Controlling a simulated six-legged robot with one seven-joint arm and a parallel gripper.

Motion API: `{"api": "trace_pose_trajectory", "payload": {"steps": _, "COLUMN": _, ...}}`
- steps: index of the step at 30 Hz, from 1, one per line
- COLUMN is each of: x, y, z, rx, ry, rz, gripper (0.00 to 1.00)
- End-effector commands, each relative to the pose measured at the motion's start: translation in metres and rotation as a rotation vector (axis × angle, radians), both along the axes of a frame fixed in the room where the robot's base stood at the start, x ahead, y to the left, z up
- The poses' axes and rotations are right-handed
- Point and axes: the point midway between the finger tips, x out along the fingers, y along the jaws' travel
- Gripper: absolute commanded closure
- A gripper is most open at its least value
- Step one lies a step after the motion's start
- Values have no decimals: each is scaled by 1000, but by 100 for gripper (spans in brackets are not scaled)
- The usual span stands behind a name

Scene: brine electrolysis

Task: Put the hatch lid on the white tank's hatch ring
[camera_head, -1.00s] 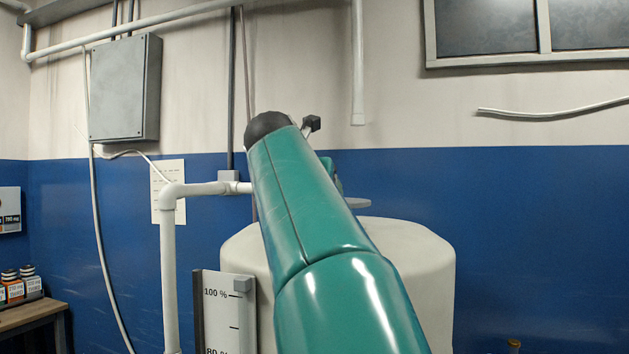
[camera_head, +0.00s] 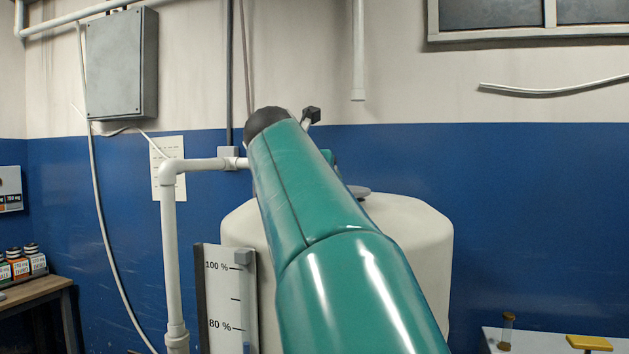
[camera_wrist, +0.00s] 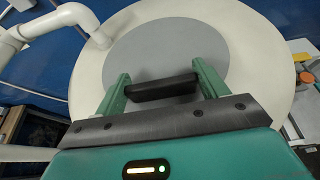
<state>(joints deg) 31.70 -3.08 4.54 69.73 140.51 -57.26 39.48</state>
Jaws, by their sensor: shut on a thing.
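The hatch lid (camera_wrist: 165,45) is a flat grey disc with a black bar handle (camera_wrist: 160,90). My gripper (camera_wrist: 163,83) is shut on this handle, with one green finger at each end. In the wrist view the lid lies over the top of the white tank (camera_wrist: 252,60). In the head view a small grey part of the lid (camera_head: 360,191) shows beside my arm, close to the top of the tank (camera_head: 420,245). The hatch ring is hidden. I cannot tell whether the lid touches it.
A white pipe (camera_head: 168,250) stands left of the tank, and its elbow (camera_wrist: 88,18) comes close to the lid's edge. A level gauge (camera_head: 232,290) stands before the tank. A bench (camera_head: 540,342) is at lower right, a wooden table (camera_head: 35,290) at left.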

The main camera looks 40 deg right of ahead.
Motion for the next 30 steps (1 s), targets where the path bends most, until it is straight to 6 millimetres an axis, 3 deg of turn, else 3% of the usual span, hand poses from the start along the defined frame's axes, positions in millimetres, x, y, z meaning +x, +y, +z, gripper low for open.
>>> {"api": "trace_pose_trajectory", "payload": {"steps": 30, "x": 0, "y": 0, "z": -6, "rx": -1, "ry": 0, "rz": 0, "gripper": 53}}
